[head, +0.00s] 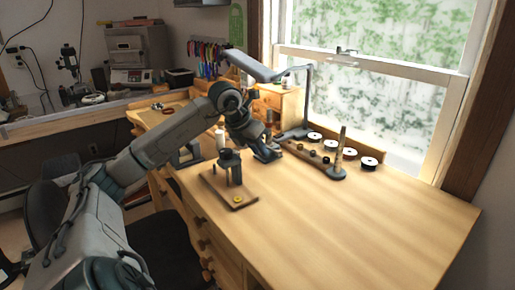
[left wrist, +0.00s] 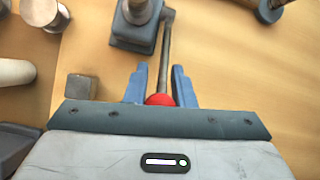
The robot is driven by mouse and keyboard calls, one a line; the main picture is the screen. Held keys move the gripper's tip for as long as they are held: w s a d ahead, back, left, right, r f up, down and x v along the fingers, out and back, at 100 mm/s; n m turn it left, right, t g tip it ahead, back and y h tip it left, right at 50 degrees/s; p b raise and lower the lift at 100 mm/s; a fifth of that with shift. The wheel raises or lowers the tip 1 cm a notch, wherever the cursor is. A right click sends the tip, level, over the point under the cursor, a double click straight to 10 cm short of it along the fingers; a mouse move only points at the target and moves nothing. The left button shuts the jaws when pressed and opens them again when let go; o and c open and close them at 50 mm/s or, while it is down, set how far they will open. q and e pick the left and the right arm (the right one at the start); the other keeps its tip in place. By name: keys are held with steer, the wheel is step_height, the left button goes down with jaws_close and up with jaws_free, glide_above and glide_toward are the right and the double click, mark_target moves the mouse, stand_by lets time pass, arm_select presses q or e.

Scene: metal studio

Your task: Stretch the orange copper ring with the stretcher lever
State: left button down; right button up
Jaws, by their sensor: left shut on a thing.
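My left gripper (head: 268,153) is low over the bench. In the left wrist view it is shut on the red knob (left wrist: 159,99) of the stretcher lever (left wrist: 165,55). The lever's thin metal rod runs away from the fingers to a grey post and base (left wrist: 133,35). A small gold-orange round piece (head: 238,199) lies on a brown wooden board (head: 218,185); I cannot tell if it is the copper ring. A dark grey upright device (head: 231,167) stands on that board. My right gripper is not in view.
A tapered post on a dark base (head: 337,174) stands right of the gripper, near several round black-and-white discs. A lamp (head: 309,95) rises behind. A white cylinder (head: 220,139) stands to the left. The bench's right front is clear.

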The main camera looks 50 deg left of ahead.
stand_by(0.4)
arm_select(q)
steer(key=c, duration=1.3)
jaws_free()
steer(key=shift+w+f, duration=0.1)
steer(key=shift+w, duration=0.05)
steer(key=shift+s+a+r, duration=0.1)
steer(key=shift+s+r, duration=0.15)
steer(key=shift+r, duration=0.1)
steer(key=b+v, duration=0.2)
steer(key=v, duration=0.8)
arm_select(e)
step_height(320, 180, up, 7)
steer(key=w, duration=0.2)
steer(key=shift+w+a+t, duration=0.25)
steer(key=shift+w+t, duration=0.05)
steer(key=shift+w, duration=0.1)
arm_select(q)
steer(key=shift+c, duration=0.3)
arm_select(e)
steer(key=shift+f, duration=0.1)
